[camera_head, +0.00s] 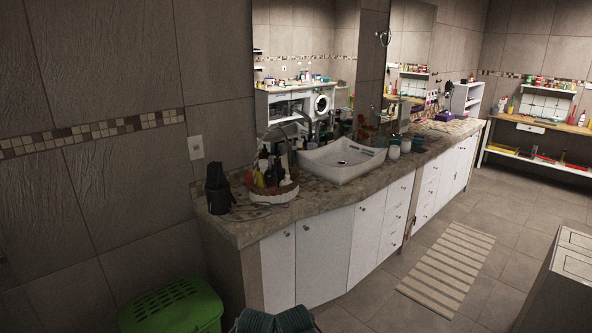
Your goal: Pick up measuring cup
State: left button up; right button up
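I cannot make out a measuring cup for certain in the head view. Small items stand on the long stone counter (290,217), but most are too small and dim to name. A white basket (277,193) near the counter's left end holds several bottles. A dark container (217,190) stands to its left. Pale cups or jars (394,152) stand just right of the white sink (342,160).
White cabinets (325,250) fill the counter's front. A green basket (172,308) stands on the floor at lower left. A striped mat (448,268) lies on the tiled floor. A pale cabinet (572,262) stands at right. Shelves (540,125) line the far wall.

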aim_at(380, 141)
jog(key=i+z, duration=0.3)
jog(key=i, duration=0.2)
jog(key=i+j+z, duration=0.15)
jog(key=i+z, duration=0.2)
jog(key=i, duration=0.2)
jog(key=i+l+z, duration=0.15)
jog(key=i+z, duration=0.6)
jog(key=i+j+z, duration=0.1)
jog(key=i+z, duration=0.25)
jog(key=i, duration=0.15)
jog(key=i+l+u, duration=0.2)
jog(key=i, duration=0.3)
jog(key=i+l+u, duration=0.1)
jog(key=i+u, duration=0.15)
jog(key=i, duration=0.3)
jog(key=i+l+u, duration=0.15)
jog(key=i+u, duration=0.3)
jog(key=i+l+u, duration=0.2)
jog(key=u, duration=0.3)
jog(key=i+l+u, duration=0.25)
jog(key=l+u, duration=0.2)
jog(key=i+l+u, duration=0.2)
jog(key=l+u, duration=0.3)
jog(key=j, duration=0.15)
